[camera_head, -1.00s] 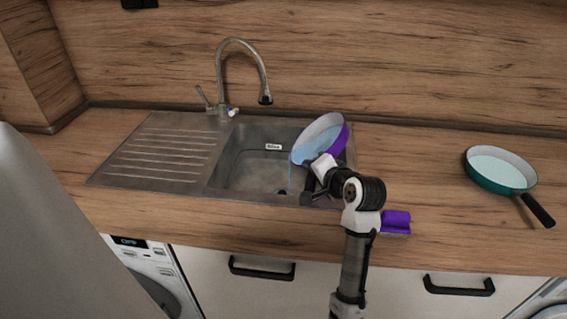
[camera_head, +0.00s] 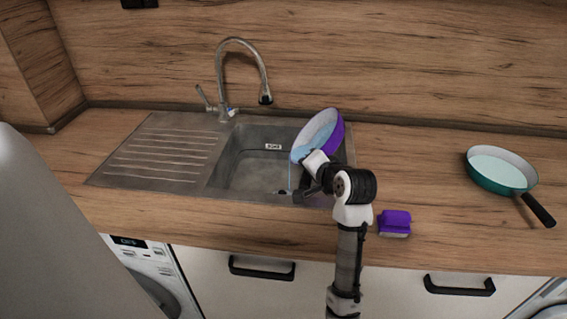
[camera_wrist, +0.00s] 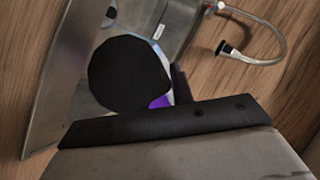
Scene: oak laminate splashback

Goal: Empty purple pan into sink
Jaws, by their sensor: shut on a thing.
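The purple pan (camera_head: 333,142) is tipped steeply on its side over the right part of the sink (camera_head: 240,165). My gripper (camera_head: 314,180) is shut on the pan; the handle is mostly hidden by the gripper and wrist in the head view. In the wrist view, a large dark round shape covers the middle, with a sliver of the purple pan (camera_wrist: 161,102) beside it and the sink (camera_wrist: 165,22) behind.
The faucet (camera_head: 240,75) arches over the back of the sink, left of the pan. A purple sponge (camera_head: 395,222) lies on the counter right of my arm. A teal pan (camera_head: 500,172) with pale contents stands far right. Counter between them is clear.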

